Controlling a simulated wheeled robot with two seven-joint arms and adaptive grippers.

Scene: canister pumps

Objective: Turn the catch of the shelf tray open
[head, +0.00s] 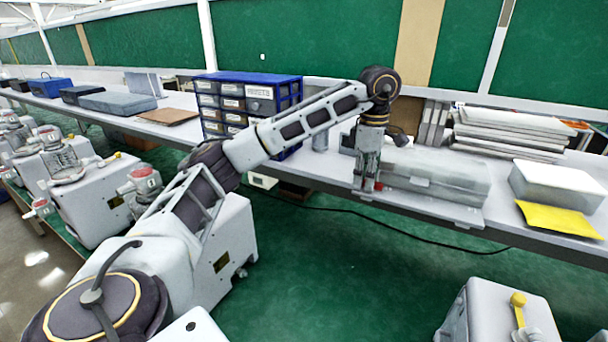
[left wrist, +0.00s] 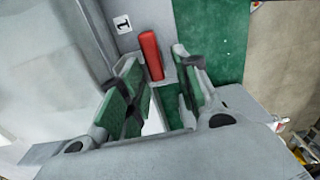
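The shelf tray (head: 440,180) is a long grey, box-like unit at the front edge of the shelf, right of my left gripper in the head view. Its catch is a small red bar (left wrist: 150,55), upright in the left wrist picture beside a label marked "1" (left wrist: 122,24). A bit of the red catch (head: 378,187) also shows beside the fingers in the head view. My left gripper (head: 365,188) points down at the tray's left end. Its fingers (left wrist: 158,62) are apart, with the catch showing between their tips; I cannot tell whether they touch it. My right gripper is not in view.
A blue drawer cabinet (head: 248,92) stands behind my left forearm. A white box (head: 557,184) and a yellow packet (head: 558,218) lie right of the tray. Stacked panels (head: 510,130) lie behind. A black cable (head: 400,231) hangs below the shelf. White pump units stand on the left.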

